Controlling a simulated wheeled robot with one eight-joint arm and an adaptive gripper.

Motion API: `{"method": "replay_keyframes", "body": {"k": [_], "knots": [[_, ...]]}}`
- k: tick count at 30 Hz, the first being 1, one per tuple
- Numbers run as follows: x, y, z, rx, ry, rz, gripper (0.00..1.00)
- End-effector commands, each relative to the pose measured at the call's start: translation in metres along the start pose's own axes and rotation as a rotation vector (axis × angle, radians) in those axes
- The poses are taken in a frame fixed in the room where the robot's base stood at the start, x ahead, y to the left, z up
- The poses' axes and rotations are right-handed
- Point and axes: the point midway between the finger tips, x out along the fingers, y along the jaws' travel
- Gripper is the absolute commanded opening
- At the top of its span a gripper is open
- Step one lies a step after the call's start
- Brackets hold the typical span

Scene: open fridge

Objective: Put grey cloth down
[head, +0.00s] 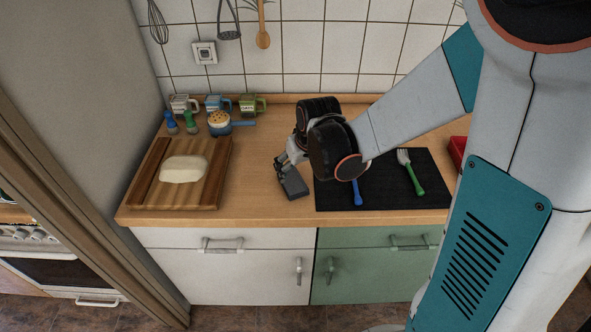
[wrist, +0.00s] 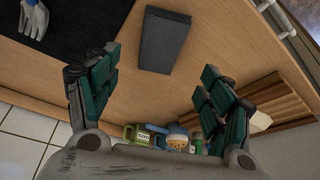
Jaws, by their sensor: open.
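The grey cloth (head: 294,187) is a dark grey folded block on the wooden counter, just left of the black mat. It also shows in the wrist view (wrist: 165,40), lying flat beyond my fingertips. My gripper (head: 284,163) is over the counter beside the cloth; in the wrist view (wrist: 160,62) its two teal-padded fingers are spread wide with nothing between them. The cloth appears apart from both fingers. My arm hides part of the counter behind the gripper.
A cutting board (head: 218,175) with a pale lump (head: 184,169) is at the left. Several mugs, two small shakers and a blue pan (head: 219,127) stand behind it. The black mat (head: 385,195) holds a green-handled fork (head: 411,172) and a blue-handled utensil (head: 357,192). Counter between board and cloth is clear.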

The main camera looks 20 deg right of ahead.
Motion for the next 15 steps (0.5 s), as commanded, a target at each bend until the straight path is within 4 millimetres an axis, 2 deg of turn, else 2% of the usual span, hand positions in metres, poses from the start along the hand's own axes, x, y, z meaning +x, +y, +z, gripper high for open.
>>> {"method": "replay_keyframes", "body": {"k": [3,11,15], "knots": [[-0.018,0.000,0.000,0.000,0.000,0.000,0.74],[-0.036,0.000,0.001,0.001,0.004,0.001,0.74],[-0.061,-0.002,0.006,0.007,0.024,0.005,0.74]]}}
